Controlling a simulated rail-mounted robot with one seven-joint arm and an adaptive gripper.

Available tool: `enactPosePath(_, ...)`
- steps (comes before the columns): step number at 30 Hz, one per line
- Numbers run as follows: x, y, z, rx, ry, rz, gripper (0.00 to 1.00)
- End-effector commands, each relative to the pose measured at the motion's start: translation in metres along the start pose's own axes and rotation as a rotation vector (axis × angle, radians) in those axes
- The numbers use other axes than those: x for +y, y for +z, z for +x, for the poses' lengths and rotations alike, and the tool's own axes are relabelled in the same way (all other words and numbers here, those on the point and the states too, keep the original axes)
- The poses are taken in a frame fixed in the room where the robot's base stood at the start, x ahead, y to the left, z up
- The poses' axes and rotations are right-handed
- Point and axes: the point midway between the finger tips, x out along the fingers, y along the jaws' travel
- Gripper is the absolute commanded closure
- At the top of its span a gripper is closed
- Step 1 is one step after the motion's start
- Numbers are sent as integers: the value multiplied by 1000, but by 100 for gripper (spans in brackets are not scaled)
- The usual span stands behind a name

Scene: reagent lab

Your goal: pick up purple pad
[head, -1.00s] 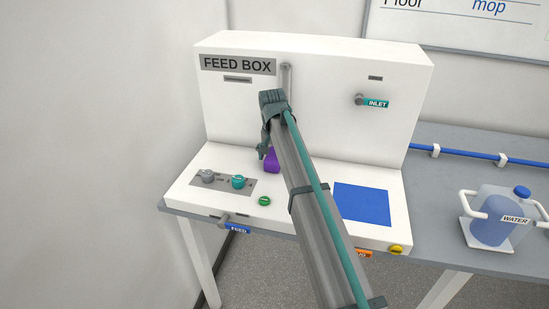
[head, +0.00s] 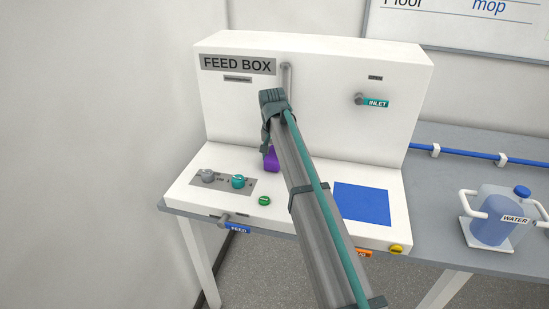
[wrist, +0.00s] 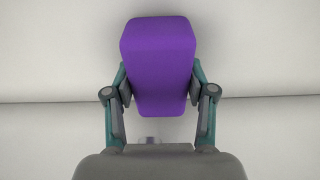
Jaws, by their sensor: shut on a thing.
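The purple pad (wrist: 158,62) is a rounded purple block between the two fingers of my gripper (wrist: 158,88) in the wrist view. Both fingers press against its sides, and the gripper is shut on it. In the head view the pad (head: 271,161) shows only in part, over the white base of the feed box. My arm hides the rest of it, and I cannot tell there whether it touches the surface.
The white feed box (head: 325,95) rises behind the arm. Grey and teal knobs (head: 238,181) and a green button (head: 264,201) lie left of the arm. A blue square (head: 362,203) lies right of it. A water jug (head: 495,215) stands on the grey bench.

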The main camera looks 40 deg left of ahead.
Motion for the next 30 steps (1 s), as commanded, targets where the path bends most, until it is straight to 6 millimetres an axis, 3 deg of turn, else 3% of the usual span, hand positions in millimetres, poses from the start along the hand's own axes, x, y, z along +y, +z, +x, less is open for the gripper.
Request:
enactPosePath(8, -1, -5, -27, 2, -1, 0, 79)
enactPosePath(18, 27, 35, -91, 3, -1, 0, 79)
enactPosePath(24, 51, 72, -114, 2, -1, 0, 79)
enactPosePath(30, 66, 94, -131, 1, 0, 0, 79)
